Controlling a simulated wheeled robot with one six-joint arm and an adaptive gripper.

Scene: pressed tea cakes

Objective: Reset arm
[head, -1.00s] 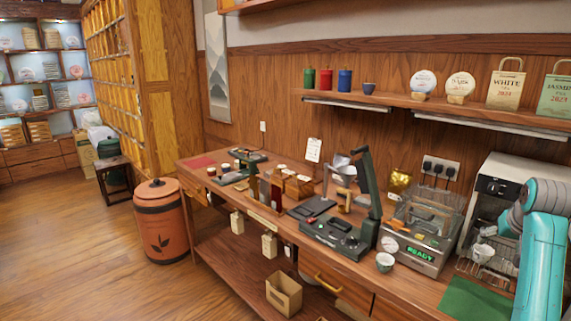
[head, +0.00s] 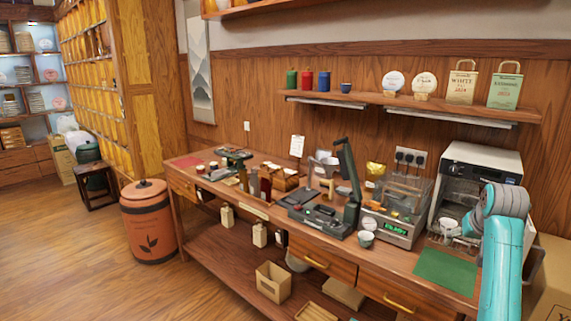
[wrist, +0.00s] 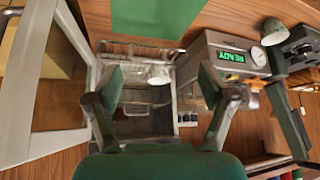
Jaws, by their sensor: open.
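My gripper (wrist: 162,92) is open and empty in the wrist view, its two dark fingers spread wide with clear space between them. Beyond the fingers is a wire rack (wrist: 150,108) with a white cup (wrist: 158,75) showing between them. In the head view my teal arm stands at the right, in front of the white oven (head: 478,160); the gripper itself cannot be made out there. A green mat (head: 447,272) lies on the counter left of the arm; it also shows at the top of the wrist view (wrist: 155,16).
The machine with the green READY display (head: 397,228) stands left of the oven, with a cup (head: 366,239) in front. A dark press (head: 325,222) is further left. The shelf (head: 420,106) above holds canisters and bags. Floor (head: 75,235) at left is open.

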